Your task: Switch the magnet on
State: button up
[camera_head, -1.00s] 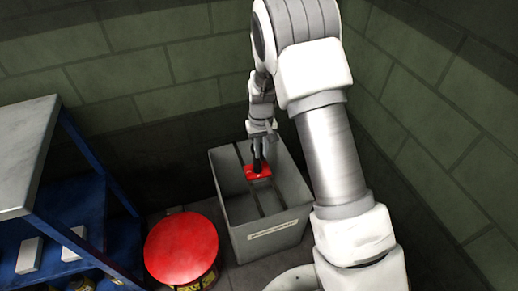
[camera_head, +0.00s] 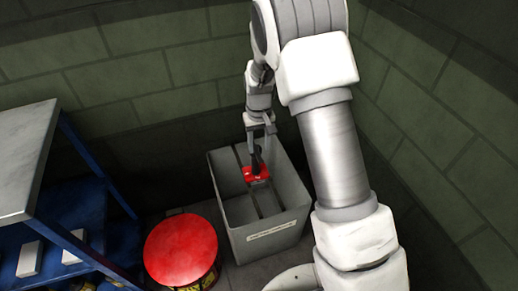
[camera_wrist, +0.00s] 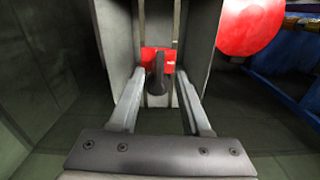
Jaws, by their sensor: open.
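The magnet is a red block (camera_head: 257,173) with a black lever (camera_head: 257,157) standing up from it. It sits inside a grey open-topped bin (camera_head: 272,238), across the dark rails there. In the wrist view the red block (camera_wrist: 168,60) lies beyond the fingertips, and the dark lever (camera_wrist: 157,76) shows between the fingers. My gripper (camera_head: 260,136) is open and empty just above the magnet, with its fingers apart on either side of the lever in the picture. I cannot tell how deep the fingertips reach along the lever. The wrist view also shows my gripper (camera_wrist: 160,82).
A red-topped drum (camera_head: 181,249) stands left of the bin. A blue shelf unit with a grey top (camera_head: 28,160) is at the far left, with white boxes on a lower shelf. Block walls close in behind and at the right.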

notch_tip(320, 180, up, 14)
jog(key=p, duration=0.3)
jog(key=shift+f, duration=0.25)
notch_tip(320, 180, up, 8)
jog(key=t, duration=0.1)
send_over(259, 157)
jog(key=s+d, duration=0.3)
jog(key=s, duration=0.1)
jog(key=s+d+r+m+t, duration=0.1)
jog(key=s+d+r+t, duration=0.15)
jog(key=s+r, duration=0.5)
jog(key=s+d+r+m+t, duration=0.15)
jog(key=s+d, duration=0.25)
jog(key=s, duration=1.1)
notch_tip(259, 157, up, 17)
jog(key=p, duration=1.7)
jog(key=shift+s+d+r+t, duration=0.15)
jog(key=shift+s+t, duration=0.05)
jog(key=shift+t, duration=0.1)
